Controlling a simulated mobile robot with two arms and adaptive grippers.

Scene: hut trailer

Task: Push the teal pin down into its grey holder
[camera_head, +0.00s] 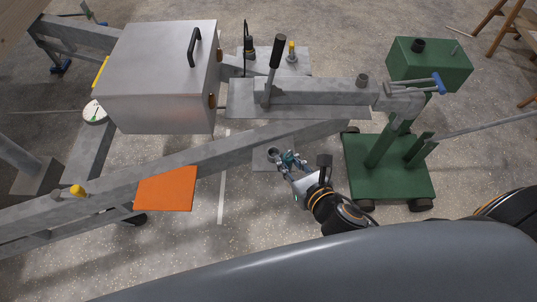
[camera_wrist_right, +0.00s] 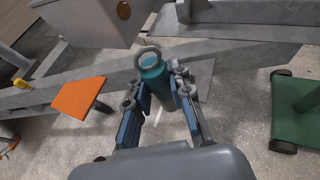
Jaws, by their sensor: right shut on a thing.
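My right gripper (camera_head: 289,161) is low beside the trailer's grey beam. In the right wrist view its two fingers (camera_wrist_right: 157,97) are shut on the teal pin (camera_wrist_right: 156,82), which lies between them. Only a little teal of the pin (camera_head: 291,157) shows between the fingers in the head view. A grey ring (camera_head: 272,152), seemingly the holder, stands just left of the fingertips. In the right wrist view a grey ring (camera_wrist_right: 147,54) shows at the pin's far end. I cannot tell whether the pin sits inside it. My left gripper is not in view.
The grey beam (camera_head: 225,152) runs just behind the gripper. An orange plate (camera_head: 166,189) is at the left, a green wheeled stand (camera_head: 405,185) at the right. A grey metal box (camera_head: 160,75) with a black handle sits on the trailer. Bare floor lies between plate and gripper.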

